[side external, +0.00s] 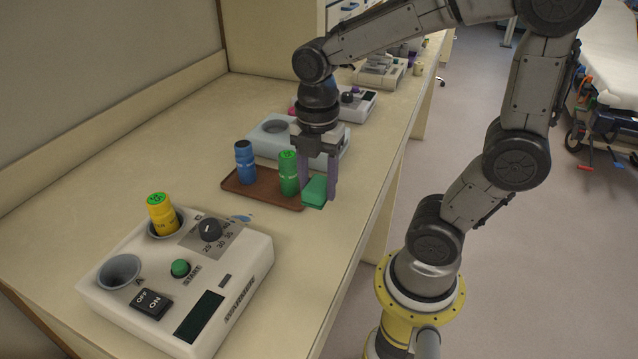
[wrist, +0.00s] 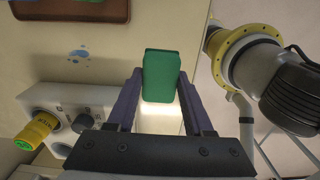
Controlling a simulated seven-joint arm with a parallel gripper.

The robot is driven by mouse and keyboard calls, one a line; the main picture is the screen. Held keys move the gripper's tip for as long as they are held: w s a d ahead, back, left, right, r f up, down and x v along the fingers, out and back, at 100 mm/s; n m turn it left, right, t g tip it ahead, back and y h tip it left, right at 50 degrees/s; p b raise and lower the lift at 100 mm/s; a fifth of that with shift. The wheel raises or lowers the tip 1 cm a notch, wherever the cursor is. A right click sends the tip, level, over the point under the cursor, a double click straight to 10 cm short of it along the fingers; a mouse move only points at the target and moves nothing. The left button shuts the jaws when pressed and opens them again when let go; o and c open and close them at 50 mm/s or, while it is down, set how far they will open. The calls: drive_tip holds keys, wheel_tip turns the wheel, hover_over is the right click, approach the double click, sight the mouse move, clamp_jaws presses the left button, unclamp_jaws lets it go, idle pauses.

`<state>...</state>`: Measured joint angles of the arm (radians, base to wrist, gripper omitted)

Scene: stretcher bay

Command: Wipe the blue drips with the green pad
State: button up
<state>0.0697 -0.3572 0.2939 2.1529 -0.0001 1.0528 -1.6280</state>
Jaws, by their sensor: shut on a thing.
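My gripper (side external: 322,182) is shut on a green pad (side external: 314,191) and holds it near the front edge of the bench, close to the brown tray's right end. In the wrist view the green pad (wrist: 161,76) sits between my two purple-grey fingers. Blue drips (wrist: 78,54) lie on the bench to the left of the pad in the wrist view. In the side external view a small part of the blue drips (side external: 242,218) shows just behind the white device; the rest is hidden by it. I cannot tell whether the pad touches the bench.
A brown tray (side external: 232,187) holds a blue vial (side external: 245,161) and a green vial (side external: 289,173). A white device (side external: 250,262) with a yellow vial (side external: 162,214) stands at the front left. A pale device (side external: 270,137) stands behind the tray. Bare bench lies between drips and edge.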

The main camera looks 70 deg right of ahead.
drive_tip(key=w+r, duration=0.3)
drive_tip(key=w, duration=0.4)
hover_over(223, 213)
wheel_tip(223, 213, down, 5)
drive_tip(key=shift+s+f, duration=0.15)
drive_tip(key=shift+f, duration=3.75)
drive_tip(key=shift+s+f, duration=0.15)
drive_tip(key=shift+f, duration=0.15)
drive_tip(key=shift+s, duration=3.45)
drive_tip(key=w, duration=0.7)
drive_tip(key=shift+w, duration=0.15)
drive_tip(key=shift+s+d, duration=0.1)
drive_tip(key=shift+s, duration=3.5)
drive_tip(key=shift+w, duration=3.6)
drive_tip(key=shift+w+r, duration=0.1)
drive_tip(key=shift+r, duration=0.1)
wheel_tip(223, 213, up, 8)
drive_tip(key=shift+f, duration=0.15)
